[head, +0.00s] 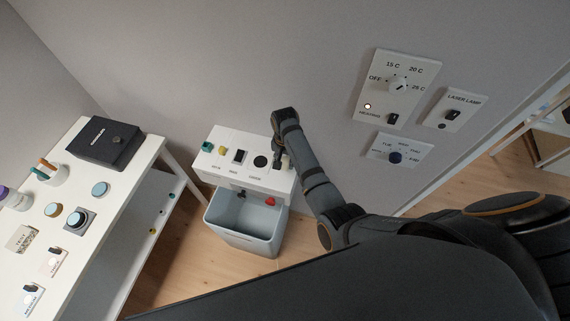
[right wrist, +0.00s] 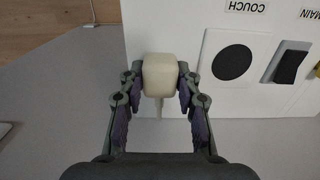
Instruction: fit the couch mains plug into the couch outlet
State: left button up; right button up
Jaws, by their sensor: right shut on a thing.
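The couch mains plug (right wrist: 160,74), a cream block, is between the fingers of my right gripper (right wrist: 160,88) in the right wrist view. The gripper is shut on it, and a pale tail hangs from the plug toward the wrist. In the head view, my right gripper (head: 280,160) is at the right end of the white wall box. The couch outlet, a round black disc (right wrist: 232,62) by the label COUCH, is beside the plug and apart from it sideways; it also shows in the head view (head: 260,161). Plug depth from the panel is unclear. My left gripper is not in view.
The white box (head: 222,165) also bears a black rocker switch (head: 239,156) and smaller coloured fittings. A grey bin (head: 243,238) stands below. A white table (head: 120,195) with several items is at left. Wall controls (head: 398,88) are at right.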

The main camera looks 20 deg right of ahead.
jog(key=s+d+r+b, duration=0.1)
jog(key=s+d+r, duration=0.7)
jog(key=d+r, duration=0.2)
jog(key=shift+d+r, duration=0.4)
jog(key=shift+d, duration=0.4)
jog(key=shift+w, duration=0.1)
notch_tip(320, 180, down, 6)
jog(key=b, duration=0.6)
jog(key=shift+a, duration=0.1)
